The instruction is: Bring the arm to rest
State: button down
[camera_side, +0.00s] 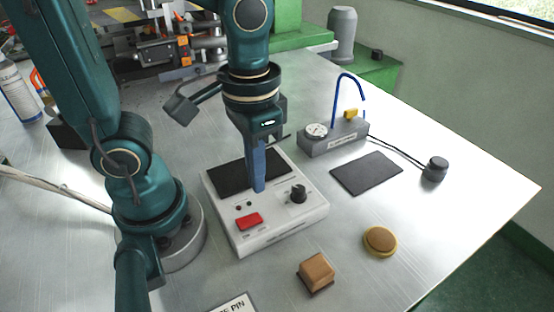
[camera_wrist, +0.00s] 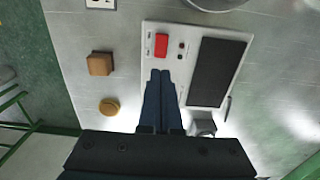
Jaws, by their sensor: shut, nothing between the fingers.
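My gripper (camera_side: 260,190) is shut and empty, pointing straight down over the white control box. Its blue fingers also show in the wrist view (camera_wrist: 160,76), pressed together along their length. The white control box (camera_side: 282,229) has a black pad (camera_side: 230,176), a red switch (camera_side: 249,221) and a black knob (camera_side: 298,193). The fingertips appear in front of the pad's right part and the panel; whether they touch the box, I cannot tell. In the wrist view the fingertips lie just below the red switch (camera_wrist: 161,45), and the fingers hide the knob.
A grey block with a gauge (camera_side: 330,140) and blue hook stands behind the box. A dark mat (camera_side: 366,173), a black cylinder (camera_side: 434,170), a round tan piece (camera_side: 380,241) and a brown block (camera_side: 316,271) lie to the right and front. Bare table surrounds them.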

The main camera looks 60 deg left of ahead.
jog(key=shift+r, duration=0.15)
jog(key=shift+w+a+r+t, duration=0.1)
jog(key=shift+a+r+t, duration=0.5)
jog(key=shift+t, duration=0.35)
jog(key=shift+w+a+r+t, duration=0.1)
jog(key=shift+a+r+t, duration=0.35)
jog(key=shift+r+t, duration=0.35)
jog(key=shift+w+a+r+t, duration=0.1)
jog(key=shift+a+r+t, duration=0.45)
jog(key=shift+t, duration=0.5)
